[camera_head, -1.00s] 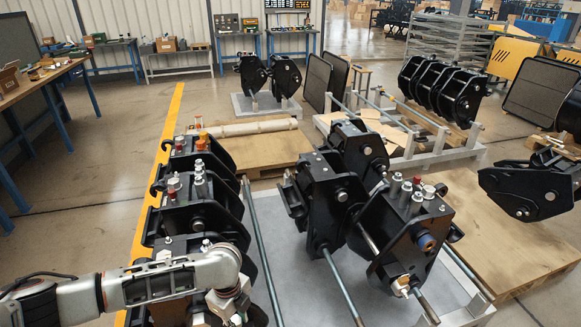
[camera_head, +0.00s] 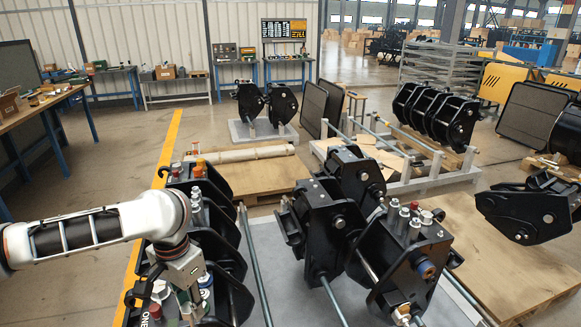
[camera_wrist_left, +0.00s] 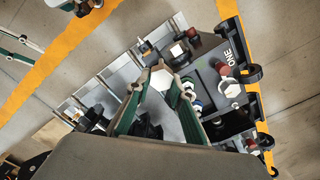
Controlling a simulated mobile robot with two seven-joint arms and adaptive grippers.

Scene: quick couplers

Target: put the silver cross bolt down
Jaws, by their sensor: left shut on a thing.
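My left gripper (camera_head: 190,296) points down over the near end of the left row of black couplers (camera_head: 226,256) in the head view. In the left wrist view, its two green-padded fingers (camera_wrist_left: 162,92) are closed on a silver bolt (camera_wrist_left: 162,79), whose pale hexagonal head shows between the fingertips. The rest of the bolt is mostly hidden by the fingers and the wrist. The top of a black coupler (camera_wrist_left: 212,76) with lettering, a red cap and a pale hex fitting lies just right of the fingers. I cannot tell whether the bolt touches it. My right gripper is out of view.
More black couplers (camera_head: 408,262) with upright fittings stand on the grey pallet, with long metal rods (camera_head: 256,268) between the rows. A wooden pallet (camera_head: 500,262) lies at the right. Bare floor and a yellow line (camera_head: 150,195) are at the left.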

